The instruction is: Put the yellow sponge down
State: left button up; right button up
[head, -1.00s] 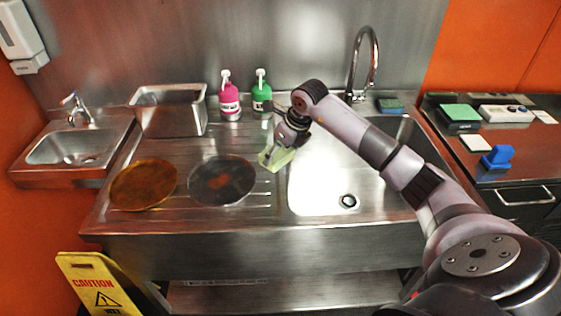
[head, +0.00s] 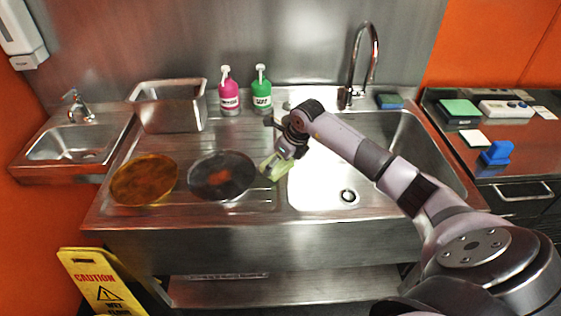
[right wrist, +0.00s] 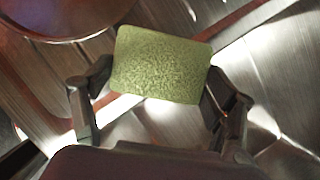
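The yellow sponge (head: 274,166) is at the tip of my right gripper (head: 278,160), over the strip between the ribbed drainboard and the sink basin. In the right wrist view the sponge (right wrist: 162,65) looks yellow-green and sits between the two fingers of the right gripper (right wrist: 158,88), which touch its left and right sides. Whether its underside touches the steel is hard to tell. My left gripper is not in view.
Two round pans, one brown (head: 145,180) and one dark (head: 222,176), lie on the drainboard left of the sponge. The sink basin (head: 325,185) is to the right. Pink (head: 229,96) and green (head: 262,95) bottles stand behind, beside a steel container (head: 170,108).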

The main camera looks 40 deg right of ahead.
jog(key=o, duration=0.4)
jog(key=shift+r+p, duration=0.4)
jog(key=shift+r, duration=0.15)
jog(key=b+v, duration=0.2)
jog(key=v, duration=0.9)
jog(key=shift+s+r+b, duration=0.2)
jog(key=shift+r+b, duration=0.05)
jog(key=shift+b, duration=0.05)
